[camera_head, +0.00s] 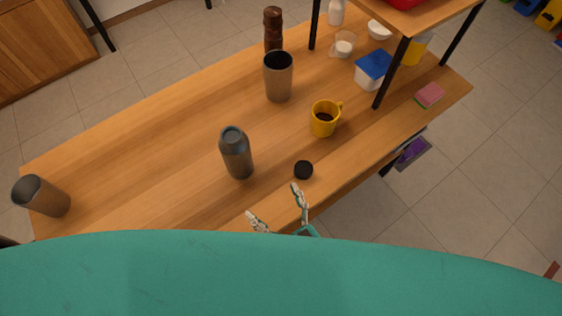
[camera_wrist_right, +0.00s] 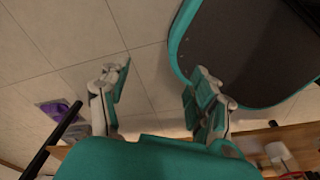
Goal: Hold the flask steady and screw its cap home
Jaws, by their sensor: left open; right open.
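The dark grey flask (camera_head: 237,158) stands upright on the wooden table, left of centre in the head view. No cap shows on its top. A small round black cap (camera_head: 303,170) lies on the table to its right, near the front edge. My left gripper (camera_head: 278,207) is open and empty at the table's front edge, just below the cap and to the lower right of the flask, apart from both. My right gripper (camera_wrist_right: 160,84) is open and empty in the right wrist view, with floor between its fingers. Neither flask nor cap can be made out in that view.
A yellow mug (camera_head: 323,124) and a tall tumbler (camera_head: 279,84) stand behind the cap and flask. Another tumbler (camera_head: 45,198) stands at the far left. A raised shelf (camera_head: 418,22) with a black leg is at the right.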

